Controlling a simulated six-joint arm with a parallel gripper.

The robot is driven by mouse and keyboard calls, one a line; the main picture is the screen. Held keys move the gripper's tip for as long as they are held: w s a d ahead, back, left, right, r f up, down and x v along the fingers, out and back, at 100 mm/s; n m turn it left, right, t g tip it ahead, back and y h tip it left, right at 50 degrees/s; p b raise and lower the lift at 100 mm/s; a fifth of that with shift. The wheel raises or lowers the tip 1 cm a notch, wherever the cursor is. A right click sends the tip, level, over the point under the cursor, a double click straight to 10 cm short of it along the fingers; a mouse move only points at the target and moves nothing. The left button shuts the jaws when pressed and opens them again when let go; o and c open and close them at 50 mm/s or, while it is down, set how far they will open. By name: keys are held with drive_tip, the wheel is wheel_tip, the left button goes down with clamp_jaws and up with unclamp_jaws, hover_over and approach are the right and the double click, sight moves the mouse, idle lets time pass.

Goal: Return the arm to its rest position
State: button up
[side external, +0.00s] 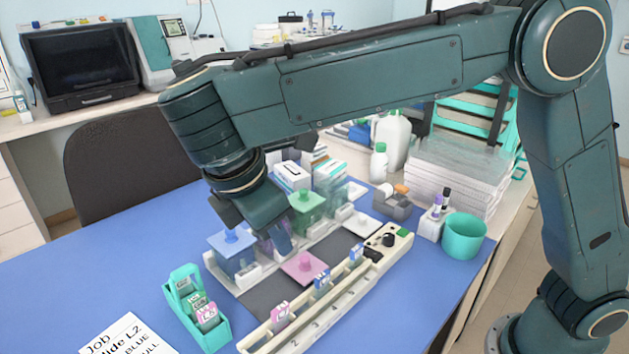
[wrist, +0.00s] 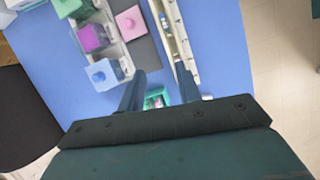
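My gripper (side external: 277,232) is above the blue work surface, close to the staining jars in the side view. In the wrist view my gripper (wrist: 161,85) has its two dark fingers well apart, with nothing held between them. The arm reaches over from the right, its wrist pointing down. Below the fingers lies the teal slide holder (wrist: 155,97). In the side view this teal holder (side external: 217,333) stands at the front and carries several slides, one with a pink label. My wrist partly hides the jars behind it.
Jars with a blue lid (side external: 232,240) and a green lid (side external: 306,199) stand near my gripper. A pink lid (side external: 303,266) is beside them. The long numbered rack (side external: 335,313) holds several slides. A teal cup (side external: 464,237) stands right. The blue surface at left is mostly clear.

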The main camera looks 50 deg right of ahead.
drive_tip(key=s+d+r+m+t+y, duration=0.1)
drive_tip(key=s+d+r+m, duration=0.2)
drive_tip(key=d, duration=0.6)
drive_tip(key=s+d+r+m+t+y, duration=0.1)
drive_tip(key=d+r+m, duration=0.35)
drive_tip(key=d, duration=0.55)
drive_tip(key=s+d+f+m+t+y, duration=0.1)
drive_tip(key=s+d+f+m, duration=0.1)
drive_tip(key=s+m, duration=0.2)
drive_tip(key=s+d+f+m+t+y, duration=0.1)
drive_tip(key=s+m, duration=0.3)
drive_tip(key=s, duration=0.6)
drive_tip(key=shift+s+d+f+m+t, duration=0.15)
drive_tip(key=shift+d+f+m+t, duration=0.2)
drive_tip(key=shift+d+f+t, duration=0.4)
